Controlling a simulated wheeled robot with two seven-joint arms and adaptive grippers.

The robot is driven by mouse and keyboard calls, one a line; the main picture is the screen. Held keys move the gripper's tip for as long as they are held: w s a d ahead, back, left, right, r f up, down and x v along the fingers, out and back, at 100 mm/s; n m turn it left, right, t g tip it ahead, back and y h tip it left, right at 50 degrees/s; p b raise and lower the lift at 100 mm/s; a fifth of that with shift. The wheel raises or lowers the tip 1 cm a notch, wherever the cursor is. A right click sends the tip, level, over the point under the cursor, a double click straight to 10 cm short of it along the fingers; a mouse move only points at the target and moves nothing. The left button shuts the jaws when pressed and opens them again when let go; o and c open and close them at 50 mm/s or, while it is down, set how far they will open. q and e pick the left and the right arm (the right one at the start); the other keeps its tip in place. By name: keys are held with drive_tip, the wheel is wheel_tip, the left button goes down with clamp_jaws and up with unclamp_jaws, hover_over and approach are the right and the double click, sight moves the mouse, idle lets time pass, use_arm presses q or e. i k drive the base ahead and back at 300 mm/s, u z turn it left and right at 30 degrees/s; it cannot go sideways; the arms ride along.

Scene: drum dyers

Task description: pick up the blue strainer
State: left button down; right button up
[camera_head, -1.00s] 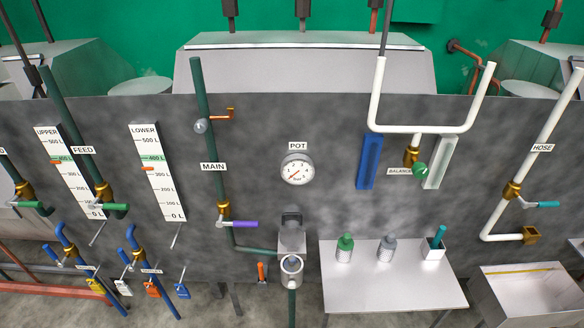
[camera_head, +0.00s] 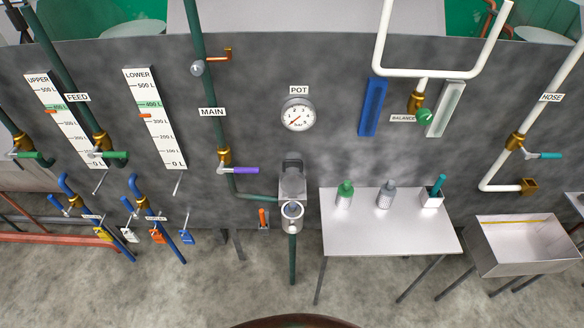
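I cannot make out a blue strainer for certain. A tall blue panel (camera_head: 373,107) is upright on the grey wall, left of the balance valve. Blue slanted pipes (camera_head: 119,243) and a small blue tag (camera_head: 188,237) are at the lower left. A small white holder (camera_head: 432,200) with a teal-handled item (camera_head: 438,184) stands on the right of the white table (camera_head: 385,238). Neither of my grippers is in view.
A green-capped bottle (camera_head: 344,194) and a grey bottle (camera_head: 385,196) stand on the table. An open metal sink (camera_head: 480,255) is at the right. A metal pot fitting (camera_head: 292,212) juts from the wall. A rounded brown rim (camera_head: 295,321) shows at the bottom edge. Concrete floor lies open.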

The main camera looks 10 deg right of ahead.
sight(292, 210)
drive_tip(key=z, duration=0.15)
drive_tip(key=k, duration=0.2)
drive_tip(key=z, duration=1)
drive_tip(key=k, duration=1.15)
drive_tip(key=z, duration=0.85)
drive_tip(key=i, duration=1.2)
drive_tip(key=u, duration=0.65)
drive_tip(key=i, duration=1)
drive_tip(key=u, duration=1.45)
drive_tip(key=i, duration=0.5)
drive_tip(key=z, duration=2.3)
drive_tip(key=k, duration=0.5)
